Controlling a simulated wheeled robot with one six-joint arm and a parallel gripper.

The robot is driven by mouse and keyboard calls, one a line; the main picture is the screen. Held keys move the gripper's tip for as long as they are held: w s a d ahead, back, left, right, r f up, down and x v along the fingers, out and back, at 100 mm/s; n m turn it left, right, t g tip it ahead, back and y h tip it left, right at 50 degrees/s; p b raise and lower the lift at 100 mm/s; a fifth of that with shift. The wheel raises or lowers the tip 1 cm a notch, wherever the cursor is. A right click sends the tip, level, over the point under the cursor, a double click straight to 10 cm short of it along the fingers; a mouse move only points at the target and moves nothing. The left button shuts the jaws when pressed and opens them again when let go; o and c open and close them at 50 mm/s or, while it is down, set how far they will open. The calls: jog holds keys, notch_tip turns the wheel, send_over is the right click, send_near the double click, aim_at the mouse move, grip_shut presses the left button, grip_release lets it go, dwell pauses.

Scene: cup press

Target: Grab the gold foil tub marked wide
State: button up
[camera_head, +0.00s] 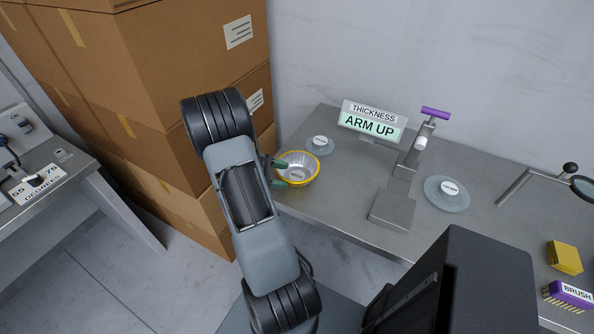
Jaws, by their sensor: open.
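A round tub (312,181) with a gold rim and outer wall and a pale, ribbed silvery inside stands upright near the left end of the grey table. A small white label lies inside it; its word is too small to read. My gripper (279,173) is at the tub's left side, its green fingertips apart, one towards the back and one towards the front. The fingertips overlap the tub's left edge in the picture. I cannot tell whether they touch it. My arm hides the gripper's body and some of the space left of the tub.
A small clear disc (327,149) lies behind the tub. A press (402,170) with a purple handle stands to the right, by a sign (372,120) reading "THICKNESS ARM UP". Cardboard boxes (160,150) stack close left of my arm.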

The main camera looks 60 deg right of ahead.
jog(key=shift+x, duration=1.1)
jog(key=shift+c, duration=0.2)
grip_shut()
